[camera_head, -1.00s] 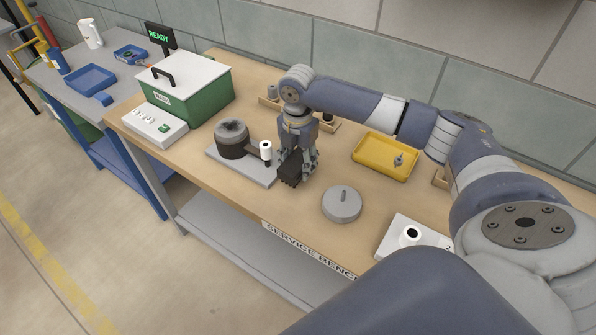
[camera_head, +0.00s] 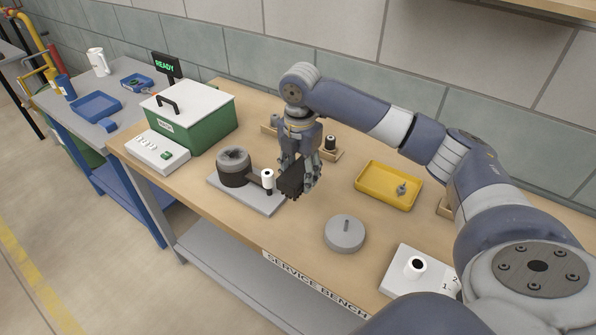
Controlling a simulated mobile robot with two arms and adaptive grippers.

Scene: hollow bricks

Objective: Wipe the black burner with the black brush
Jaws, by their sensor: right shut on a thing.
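The burner (camera_head: 234,172) is a dark cylinder with a grey ringed top and a dark central hole. It stands on a light grey plate (camera_head: 246,199) on the wooden bench. My right gripper (camera_head: 300,180) is shut on the black brush (camera_head: 290,180), a dark block held tilted above the bench, to the right of the burner and apart from it. The fingers partly hide the brush. My left gripper is not in view.
A green box (camera_head: 193,123) with white lid is behind left. A grey round lid (camera_head: 345,233), yellow tray (camera_head: 388,186) and white block (camera_head: 412,270) are on the right. A sign reads READY (camera_head: 165,66).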

